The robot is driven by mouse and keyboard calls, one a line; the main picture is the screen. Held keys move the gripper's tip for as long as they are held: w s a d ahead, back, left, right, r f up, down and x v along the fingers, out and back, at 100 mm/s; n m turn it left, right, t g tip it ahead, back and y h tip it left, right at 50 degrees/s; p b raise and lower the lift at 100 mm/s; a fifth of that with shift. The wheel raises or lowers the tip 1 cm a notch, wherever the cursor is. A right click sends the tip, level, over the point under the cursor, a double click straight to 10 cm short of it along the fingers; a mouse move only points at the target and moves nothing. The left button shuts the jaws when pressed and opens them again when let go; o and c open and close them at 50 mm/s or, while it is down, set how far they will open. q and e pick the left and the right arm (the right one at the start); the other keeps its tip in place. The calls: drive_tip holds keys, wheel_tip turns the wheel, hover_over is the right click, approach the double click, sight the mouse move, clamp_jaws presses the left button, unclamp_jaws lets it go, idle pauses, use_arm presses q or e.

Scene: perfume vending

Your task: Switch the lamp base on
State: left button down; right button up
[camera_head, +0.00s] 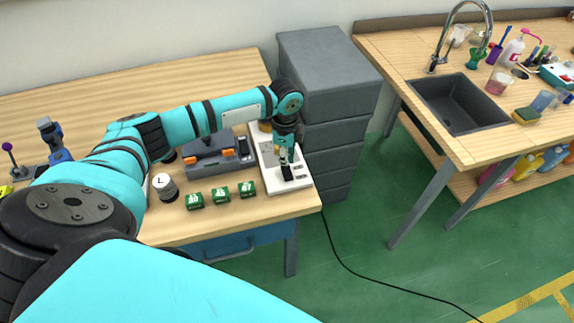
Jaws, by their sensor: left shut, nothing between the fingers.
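The lamp base is probably the white flat unit (298,184) near the right front corner of the wooden table; I cannot confirm this from its look. My left gripper (287,174) points down over this white unit, with its fingertips at or just above its top face. The fingers are shut and hold nothing. I cannot tell whether they touch the surface. My gripper and wrist hide part of the unit's top, so any switch there is not clear. My right gripper is not in view.
A dark grey device with orange parts (217,158) stands left of the white unit. Green numbered blocks (220,194) and a white-topped cylinder (165,186) are in front. A grey drawer cabinet (325,48) stands right of the table. A sink counter (410,50) is further right.

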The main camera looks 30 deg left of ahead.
sight(286, 167)
use_arm(q)
drive_tip(key=shift+f+b, duration=0.5)
drive_tip(key=shift+f, duration=0.8)
idle(0.9)
drive_tip(key=shift+r, duration=0.15)
wheel_tip(286, 167, up, 7)
drive_tip(key=p, duration=0.8)
idle(0.4)
